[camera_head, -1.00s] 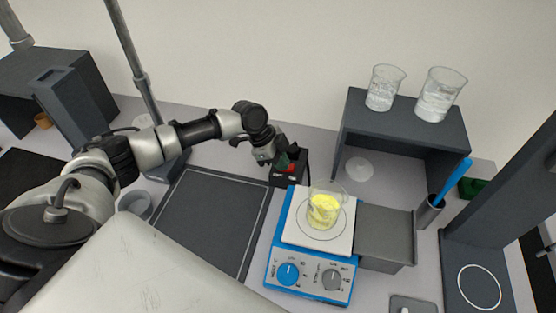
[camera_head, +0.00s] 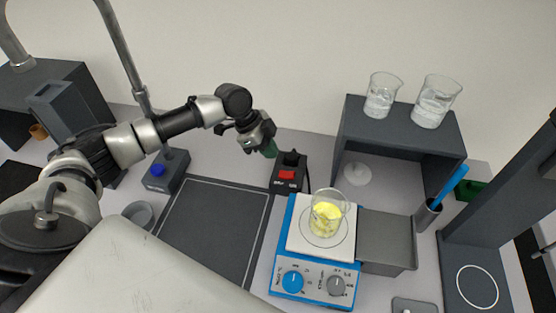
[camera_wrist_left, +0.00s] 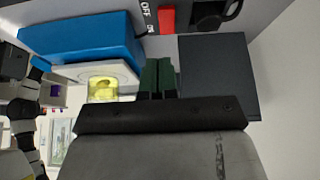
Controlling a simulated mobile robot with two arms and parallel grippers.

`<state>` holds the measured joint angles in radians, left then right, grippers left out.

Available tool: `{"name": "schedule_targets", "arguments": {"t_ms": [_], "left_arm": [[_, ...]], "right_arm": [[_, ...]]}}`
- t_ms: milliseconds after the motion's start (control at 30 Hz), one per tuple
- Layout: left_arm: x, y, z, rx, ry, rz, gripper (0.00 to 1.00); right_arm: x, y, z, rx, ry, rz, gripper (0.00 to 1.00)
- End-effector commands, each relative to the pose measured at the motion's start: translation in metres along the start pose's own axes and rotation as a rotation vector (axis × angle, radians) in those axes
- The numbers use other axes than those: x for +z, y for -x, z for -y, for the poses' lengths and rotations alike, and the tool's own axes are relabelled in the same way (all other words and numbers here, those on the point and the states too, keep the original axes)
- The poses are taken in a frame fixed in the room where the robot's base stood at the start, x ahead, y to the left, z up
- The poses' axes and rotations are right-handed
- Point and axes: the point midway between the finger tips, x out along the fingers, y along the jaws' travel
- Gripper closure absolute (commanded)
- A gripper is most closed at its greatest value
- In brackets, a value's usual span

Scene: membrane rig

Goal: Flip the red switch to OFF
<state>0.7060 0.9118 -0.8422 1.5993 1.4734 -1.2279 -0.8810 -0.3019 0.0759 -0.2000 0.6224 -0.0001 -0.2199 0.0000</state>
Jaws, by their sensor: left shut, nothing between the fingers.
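The red switch (camera_head: 286,175) sits on top of a small black box (camera_head: 290,160) behind the blue and white hotplate. In the left wrist view the red switch (camera_wrist_left: 167,19) shows near the top, with OFF and ON lettering beside it. My left gripper (camera_head: 269,149) has green fingertips, is shut and empty, and hangs up and left of the switch, apart from it. Its closed fingers also show in the left wrist view (camera_wrist_left: 158,78). Which way the switch is tilted I cannot tell. My right gripper is not in view.
The hotplate (camera_head: 294,233) carries a beaker of yellow stuff (camera_head: 326,213). A dark shelf (camera_head: 402,131) with two beakers (camera_head: 378,97) stands at the right. A dark mat (camera_head: 212,222) lies left of the hotplate. A box with a blue knob (camera_head: 158,170) stands further left.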

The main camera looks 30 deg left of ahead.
Motion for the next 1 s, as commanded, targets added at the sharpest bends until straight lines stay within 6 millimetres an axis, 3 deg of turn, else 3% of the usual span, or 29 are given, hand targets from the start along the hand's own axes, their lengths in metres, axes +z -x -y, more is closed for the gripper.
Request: {"name": "schedule_targets", "arguments": {"t_ms": [100, 300, 733, 1000], "left_arm": [[0.008, 0.02, 0.001, -0.004, -0.001, 0.001, 1.0], [0.013, 0.046, 0.0, -0.002, -0.001, 0.001, 1.0], [0.013, 0.053, 0.0, 0.0, -0.001, 0.0, 1.0], [-0.002, 0.08, 0.0, 0.0, -0.001, 0.0, 1.0]], "right_arm": [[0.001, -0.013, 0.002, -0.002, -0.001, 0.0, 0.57], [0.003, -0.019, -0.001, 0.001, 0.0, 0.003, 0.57], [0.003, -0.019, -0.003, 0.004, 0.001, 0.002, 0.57], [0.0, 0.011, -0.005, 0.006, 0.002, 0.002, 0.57]]}}
